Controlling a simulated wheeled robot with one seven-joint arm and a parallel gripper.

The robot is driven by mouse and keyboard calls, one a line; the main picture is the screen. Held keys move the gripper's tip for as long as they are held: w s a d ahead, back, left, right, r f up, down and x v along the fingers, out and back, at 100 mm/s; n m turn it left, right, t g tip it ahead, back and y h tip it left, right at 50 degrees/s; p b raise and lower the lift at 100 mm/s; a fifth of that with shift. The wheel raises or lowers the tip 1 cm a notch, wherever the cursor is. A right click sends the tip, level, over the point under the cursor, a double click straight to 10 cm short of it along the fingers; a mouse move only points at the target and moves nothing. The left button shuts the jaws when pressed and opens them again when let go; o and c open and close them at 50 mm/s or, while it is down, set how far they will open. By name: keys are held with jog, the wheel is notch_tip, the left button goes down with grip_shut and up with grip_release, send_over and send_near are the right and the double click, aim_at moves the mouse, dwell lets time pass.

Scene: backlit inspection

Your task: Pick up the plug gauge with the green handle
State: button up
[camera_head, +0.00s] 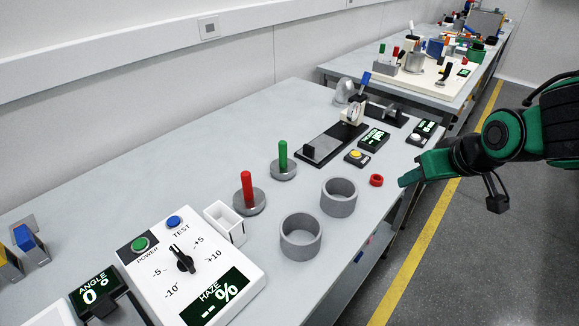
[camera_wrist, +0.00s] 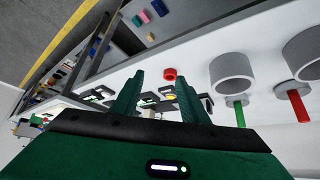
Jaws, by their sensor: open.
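The plug gauge with the green handle (camera_head: 283,157) stands upright on its grey round base on the table, left of my gripper in the head view. In the wrist view its green handle (camera_wrist: 239,114) shows right of the fingers, beyond a grey ring. A similar gauge with a red handle (camera_head: 247,189) stands nearer; it shows at the right of the wrist view (camera_wrist: 298,106). My gripper (camera_head: 408,179) is at the table's right edge, apart from both gauges. In the wrist view its two green fingers (camera_wrist: 160,97) are spread and empty.
Two grey rings (camera_head: 339,197) (camera_head: 300,237) stand along the table's front edge, between my gripper and the gauges. A small red ring (camera_head: 376,180) lies nearest my gripper. A black stand with a dial (camera_head: 331,145), button boxes (camera_head: 357,157) and a white control panel (camera_head: 191,268) are also on the table.

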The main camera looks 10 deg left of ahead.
jog(key=w+a+f+n+t+y, duration=0.1)
jog(key=w+a+n+y, duration=0.2)
jog(key=a, duration=0.8)
jog(key=n+t+y, duration=0.2)
jog(key=n+y, duration=0.1)
jog(key=y, duration=0.2)
send_near(285, 149)
jog(key=shift+g, duration=0.3)
jog(key=shift+x, duration=5.6)
jog(key=shift+w+r, duration=0.15)
jog(key=shift+w, duration=0.05)
jog(key=shift+c, duration=0.5)
grip_shut()
